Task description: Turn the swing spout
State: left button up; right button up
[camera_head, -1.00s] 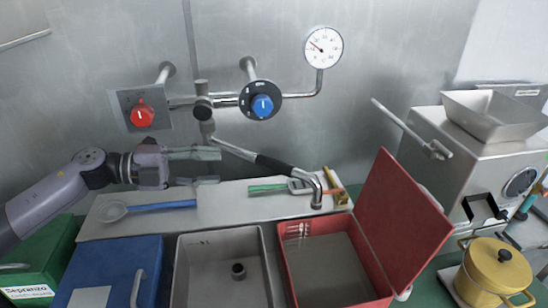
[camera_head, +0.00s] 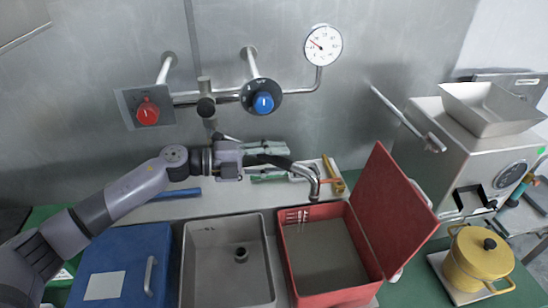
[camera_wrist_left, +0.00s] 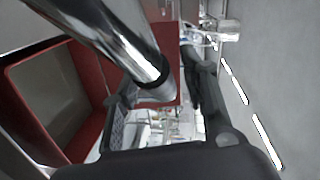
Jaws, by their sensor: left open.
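The swing spout (camera_head: 304,172) is a chrome tube with a dark sleeve. It runs from the wall pipework toward the right, and its bent tip hangs by the rear left edge of the red bin. My left gripper (camera_head: 288,158) is open at the spout's middle stretch and hides part of it. In the left wrist view the chrome spout (camera_wrist_left: 120,40) crosses close to the lens, with its end seen between the open fingers of my left gripper (camera_wrist_left: 165,95). I cannot tell whether the fingers touch it. My right gripper is not in view.
A red knob (camera_head: 147,113), a blue knob (camera_head: 264,103) and a gauge (camera_head: 323,45) are on the wall. Below are a blue box (camera_head: 118,262), a grey sink (camera_head: 222,285) and a red bin (camera_head: 287,262) with its lid raised. A grinder (camera_head: 455,150) and yellow pot (camera_head: 480,265) stand at right.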

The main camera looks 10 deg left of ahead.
pick_arm(q)
jog(key=shift+c, duration=0.5)
grip_shut()
dwell(0.3)
